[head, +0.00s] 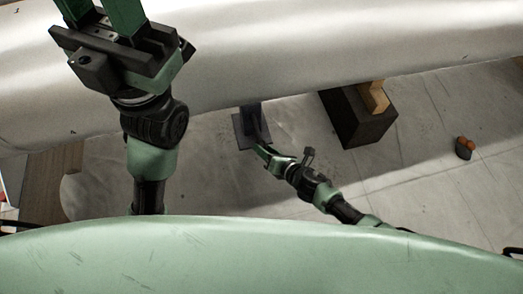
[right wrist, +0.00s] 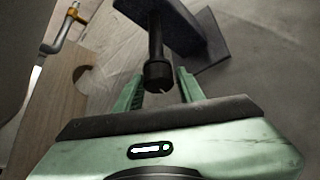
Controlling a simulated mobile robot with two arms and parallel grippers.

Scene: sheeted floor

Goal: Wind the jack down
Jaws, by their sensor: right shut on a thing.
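The jack (head: 250,117) stands on the floor under the edge of a large silver rounded body, its upper part hidden by that body. In the right wrist view the jack (right wrist: 205,42) is dark grey, and a black rod with a thicker knobbed end, its handle (right wrist: 157,72), points toward my palm. My right gripper (head: 262,152) is at the jack's near side. In the right wrist view its green fingers (right wrist: 158,90) are on both sides of the handle's end, shut on it. My left gripper (head: 100,12) is over the silver body, fingers apart and empty, tips cut off by the frame.
The silver body (head: 300,50) spans the top. A dark block with wood on it (head: 358,118) stands right of the jack. A small dark thing with orange tops (head: 464,150) lies farther right. A wooden board (head: 52,178) is at left. The pale floor between is clear.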

